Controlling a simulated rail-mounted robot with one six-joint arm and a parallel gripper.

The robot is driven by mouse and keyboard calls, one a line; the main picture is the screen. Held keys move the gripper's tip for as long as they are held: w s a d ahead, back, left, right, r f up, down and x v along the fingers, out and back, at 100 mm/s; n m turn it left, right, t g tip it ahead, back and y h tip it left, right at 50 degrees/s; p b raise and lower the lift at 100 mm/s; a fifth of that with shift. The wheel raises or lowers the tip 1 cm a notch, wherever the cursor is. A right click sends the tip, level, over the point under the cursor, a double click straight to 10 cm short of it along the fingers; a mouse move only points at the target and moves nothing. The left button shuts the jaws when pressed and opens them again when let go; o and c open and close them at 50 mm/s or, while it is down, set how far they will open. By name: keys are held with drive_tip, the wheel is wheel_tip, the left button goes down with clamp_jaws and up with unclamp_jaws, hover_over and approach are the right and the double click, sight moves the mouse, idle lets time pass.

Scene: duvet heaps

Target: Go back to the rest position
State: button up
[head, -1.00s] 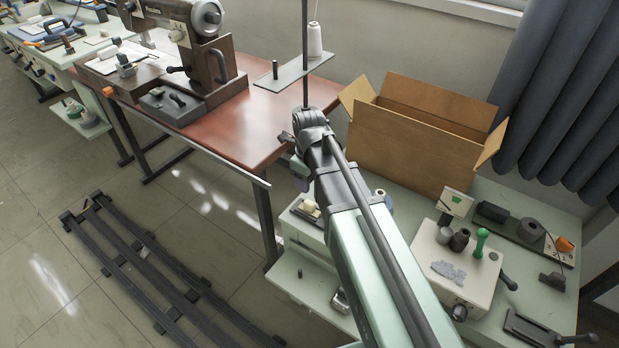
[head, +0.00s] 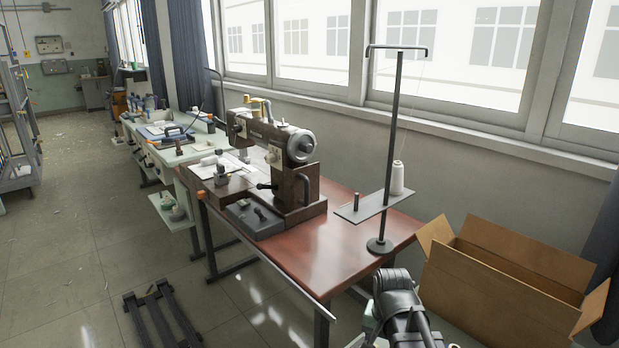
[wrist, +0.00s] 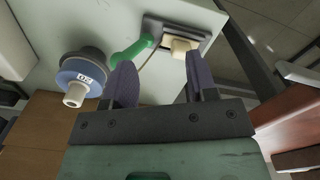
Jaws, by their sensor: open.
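My gripper (wrist: 160,62) is open in the wrist view, with its two dark purple fingers apart and nothing held between them. Beyond the fingers is a pale green work surface. A green-handled tool (wrist: 133,52) lies there, with its handle close to the left fingertip. A cream block (wrist: 180,46) sits in a grey holder near the right fingertip. I cannot tell whether the fingertips touch anything. In the head view only a dark joint of my arm shows at the bottom edge; my gripper is not visible there.
A round blue-grey spool (wrist: 82,77) stands left of the fingers. In the head view, a sewing machine (head: 275,150) stands on a red-brown table (head: 300,258) with a thread stand (head: 390,150). An open cardboard box (head: 490,290) is right of my arm.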

drive_tip(key=s+n, duration=0.5)
drive_tip(key=s, duration=0.1)
wheel_tip(320, 180, up, 16)
drive_tip(key=p, duration=1.5)
drive_tip(key=shift+w+f, duration=0.25)
drive_tip(key=shift+w, duration=0.05)
drive_tip(key=shift+d, duration=0.1)
